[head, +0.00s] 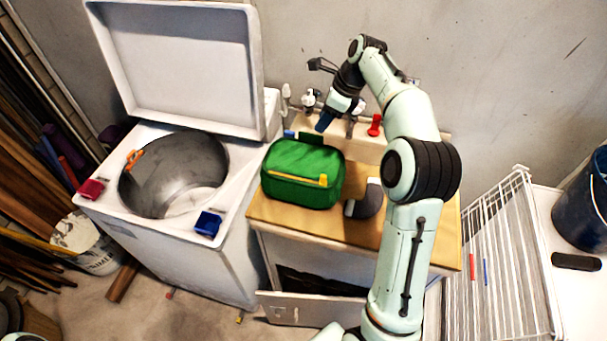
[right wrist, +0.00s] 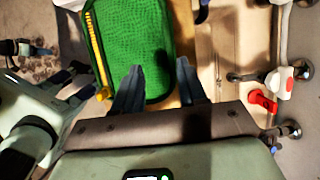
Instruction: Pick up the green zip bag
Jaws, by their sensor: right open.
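The green zip bag (head: 303,173) stands on the wooden counter, with its yellow zip facing the front. In the right wrist view the bag (right wrist: 130,40) fills the upper middle, with the zip along its left side. My right gripper (head: 325,122) is above and behind the bag, near the sink. In the right wrist view its fingers (right wrist: 158,80) are apart and empty, with the bag beyond them and no clear contact.
A dark curved object (head: 367,200) sits right of the bag. The sink (head: 365,148) with its red tap handle (head: 375,125) is behind. An open washer (head: 150,240) stands left, and a white wire rack (head: 500,260) right. The counter front is clear.

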